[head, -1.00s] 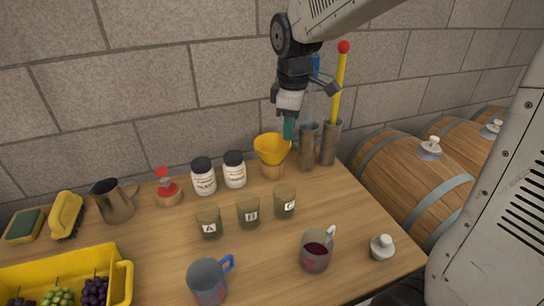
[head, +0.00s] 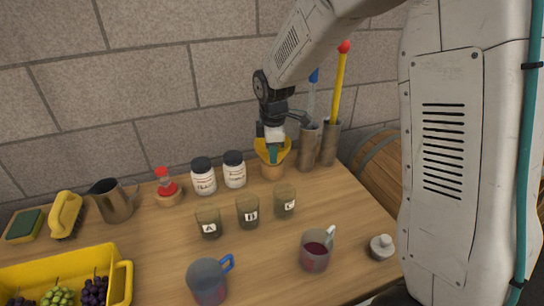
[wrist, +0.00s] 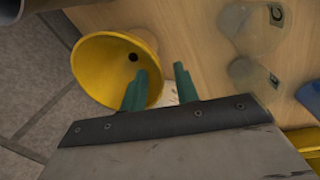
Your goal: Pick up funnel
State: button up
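The yellow funnel (head: 262,150) stands upright in a wooden holder (head: 272,171) at the back of the table. Its mouth and dark hole show in the wrist view (wrist: 97,62). My gripper (head: 273,155) is over the funnel from above, its teal fingers hiding part of the cone. In the wrist view my gripper (wrist: 160,82) is open with a gap between the fingers. One finger overlaps the funnel's mouth and the other is just outside the rim. I cannot tell whether either finger touches it.
Metal cylinders (head: 309,148) with a yellow rod (head: 339,90) stand close right of the funnel. White jars (head: 234,171) stand to its left. Lettered jars (head: 284,202) stand in front. A jug with red liquid (head: 316,251) and a blue-handled jug (head: 207,284) are nearer.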

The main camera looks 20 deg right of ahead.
jog(key=shift+f, duration=0.2)
grip_shut()
